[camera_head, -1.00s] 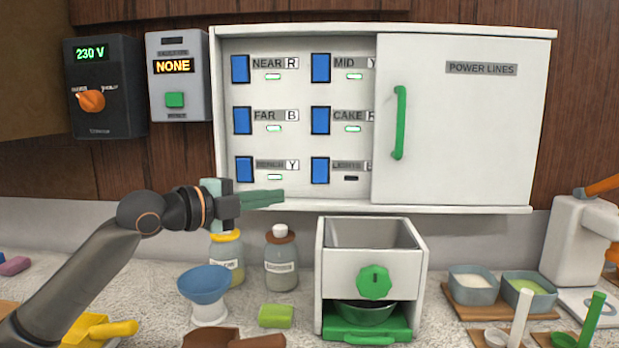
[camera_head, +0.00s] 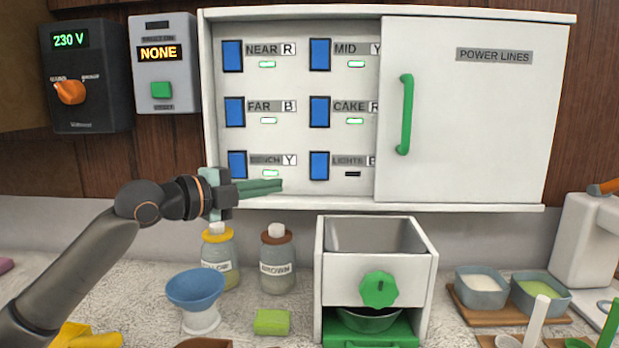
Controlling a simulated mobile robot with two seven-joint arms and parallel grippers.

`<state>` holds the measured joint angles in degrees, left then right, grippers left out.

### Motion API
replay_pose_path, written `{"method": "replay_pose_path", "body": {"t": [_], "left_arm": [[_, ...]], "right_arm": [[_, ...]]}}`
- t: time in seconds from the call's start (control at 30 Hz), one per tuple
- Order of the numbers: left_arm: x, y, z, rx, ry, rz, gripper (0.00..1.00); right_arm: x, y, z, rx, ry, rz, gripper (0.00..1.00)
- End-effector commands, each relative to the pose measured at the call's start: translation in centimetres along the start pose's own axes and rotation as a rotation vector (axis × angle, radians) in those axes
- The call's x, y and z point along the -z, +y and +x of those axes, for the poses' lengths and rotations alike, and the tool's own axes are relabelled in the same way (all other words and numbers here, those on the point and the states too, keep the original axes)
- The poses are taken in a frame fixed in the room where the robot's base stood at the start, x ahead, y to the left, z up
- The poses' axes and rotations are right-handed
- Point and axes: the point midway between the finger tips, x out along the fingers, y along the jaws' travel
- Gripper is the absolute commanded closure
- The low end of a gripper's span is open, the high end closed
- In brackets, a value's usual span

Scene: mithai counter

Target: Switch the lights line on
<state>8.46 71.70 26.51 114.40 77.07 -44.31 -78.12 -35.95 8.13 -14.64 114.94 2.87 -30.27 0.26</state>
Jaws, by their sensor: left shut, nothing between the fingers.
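The power lines panel (camera_head: 470,120) is a white wall cabinet with its sliding door over the right half. The exposed left half holds several blue switches with labels. The LIGHTS switch (camera_head: 319,166) is at the bottom of the second column, and its small indicator (camera_head: 353,174) is dark. The other lines' indicators show green. My left gripper (camera_head: 281,187) is shut and empty, its green fingers pointing right, just below the bottom-row bench switch (camera_head: 237,165) and left of the LIGHTS switch. Whether it touches the panel is unclear. My right gripper is not in view.
A 230 V box (camera_head: 86,75) and a box reading NONE (camera_head: 166,62) hang left of the panel. Below stand two jars, a blue funnel-like bowl (camera_head: 197,287) and a white machine (camera_head: 375,270) with a green knob.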

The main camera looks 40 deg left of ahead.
Motion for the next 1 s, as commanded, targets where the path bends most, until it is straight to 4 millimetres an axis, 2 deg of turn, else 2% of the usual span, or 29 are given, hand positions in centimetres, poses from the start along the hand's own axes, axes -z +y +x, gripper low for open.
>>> {"method": "replay_pose_path", "body": {"t": [0.17, 0.57, 0.9, 1.0], "left_arm": [[0.0, -0.4, 1.3, -0.001, -0.001, 0.001, 1.00], [0.0, -0.5, 4.9, 0.004, 0.001, -0.002, 1.00], [0.1, -0.5, 9.8, 0.003, 0.003, -0.004, 1.00], [-1.1, -0.2, 10.7, 0.001, -0.003, -0.003, 1.00]], "right_arm": [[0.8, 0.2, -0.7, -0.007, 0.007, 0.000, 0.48], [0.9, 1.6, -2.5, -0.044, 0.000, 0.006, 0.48], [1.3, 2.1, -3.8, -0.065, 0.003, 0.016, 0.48], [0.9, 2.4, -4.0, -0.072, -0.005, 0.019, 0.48]]}}
